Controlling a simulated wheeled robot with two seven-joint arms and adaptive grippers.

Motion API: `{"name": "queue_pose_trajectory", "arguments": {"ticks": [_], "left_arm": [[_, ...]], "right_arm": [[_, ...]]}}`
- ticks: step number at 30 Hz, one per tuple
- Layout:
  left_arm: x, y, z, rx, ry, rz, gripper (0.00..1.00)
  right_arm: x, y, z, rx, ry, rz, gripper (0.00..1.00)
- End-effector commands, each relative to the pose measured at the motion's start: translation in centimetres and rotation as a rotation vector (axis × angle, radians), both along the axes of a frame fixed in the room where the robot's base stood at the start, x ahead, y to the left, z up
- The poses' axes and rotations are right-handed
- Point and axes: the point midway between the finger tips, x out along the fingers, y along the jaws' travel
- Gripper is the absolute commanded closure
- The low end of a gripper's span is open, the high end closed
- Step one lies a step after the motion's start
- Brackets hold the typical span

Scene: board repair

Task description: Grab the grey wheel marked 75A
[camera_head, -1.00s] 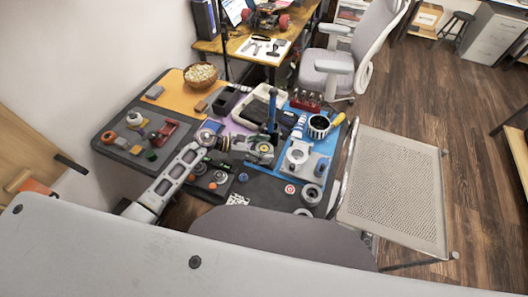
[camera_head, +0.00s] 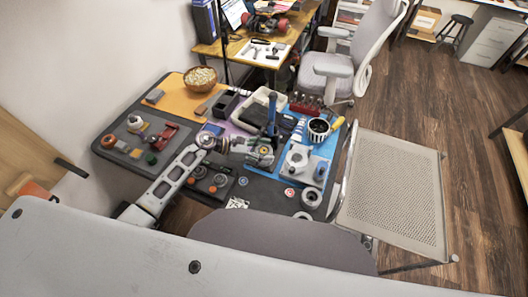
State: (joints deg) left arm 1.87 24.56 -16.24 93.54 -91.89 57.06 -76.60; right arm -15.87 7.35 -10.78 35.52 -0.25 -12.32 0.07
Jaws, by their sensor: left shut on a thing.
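My left gripper (camera_head: 264,153) reaches in from the left over the middle of the dark table. It is shut on a small grey round thing with a yellowish middle that looks like a wheel. Its marking is too small to read, and the fingers partly hide it. Another grey wheel (camera_head: 311,197) lies on the table's front right, beside a small red-and-white disc (camera_head: 290,192). A further grey ring (camera_head: 303,215) lies at the front edge. I cannot read 75A on any of them. My right gripper is not in view.
A blue mat (camera_head: 322,150) right of the gripper bears a pale metal part (camera_head: 297,160) and a black-and-white round holder (camera_head: 318,130). A blue upright post (camera_head: 272,108) stands close behind the gripper. A wicker bowl (camera_head: 200,78) is at the back left. A chair back (camera_head: 280,238) borders the front.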

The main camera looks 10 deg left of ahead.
Motion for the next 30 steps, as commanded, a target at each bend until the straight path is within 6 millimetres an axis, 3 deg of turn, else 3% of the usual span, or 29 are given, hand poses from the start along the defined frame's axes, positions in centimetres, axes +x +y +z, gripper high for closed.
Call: {"name": "queue_pose_trajectory", "arguments": {"ticks": [11, 16, 30], "left_arm": [[0.0, 0.0, 3.2, 0.0, -0.002, 0.0, 0.69], [-1.6, 0.3, 2.8, 0.001, 0.002, -0.001, 0.69], [-7.0, 1.4, 2.8, 0.001, 0.002, -0.001, 0.69]], "right_arm": [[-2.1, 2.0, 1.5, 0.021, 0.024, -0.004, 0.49], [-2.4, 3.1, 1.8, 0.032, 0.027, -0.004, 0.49], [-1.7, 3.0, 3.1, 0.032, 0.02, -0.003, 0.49]]}}
